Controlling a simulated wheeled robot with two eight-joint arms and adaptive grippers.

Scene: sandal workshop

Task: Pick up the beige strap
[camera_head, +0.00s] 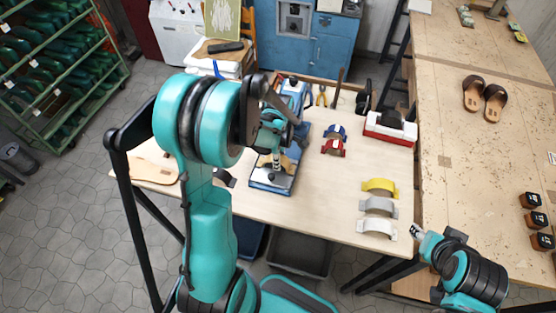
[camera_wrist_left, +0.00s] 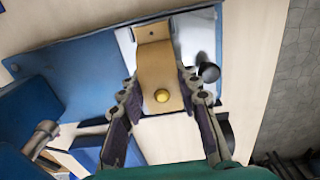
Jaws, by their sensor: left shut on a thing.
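The beige strap (camera_wrist_left: 157,65) is a curved tan band with a round yellow stud, seen large in the left wrist view. In the head view a bit of the strap (camera_head: 293,153) shows beside my left gripper (camera_head: 276,160), over a blue-and-white device (camera_head: 272,184). My left gripper also shows in the left wrist view (camera_wrist_left: 160,88), with one finger at each side of the strap, shut on it. Whether the strap touches the device below is unclear. My right gripper (camera_head: 415,232) is at the lower right, off the table's edge; its fingers are too small to read.
On the table (camera_head: 330,215) lie a yellow strap (camera_head: 380,185), several grey, blue and red straps, and a red-and-white box (camera_head: 389,128). A tan sole-shaped piece (camera_head: 155,167) lies at the left. A second table (camera_head: 450,120) holds brown sandals (camera_head: 484,97).

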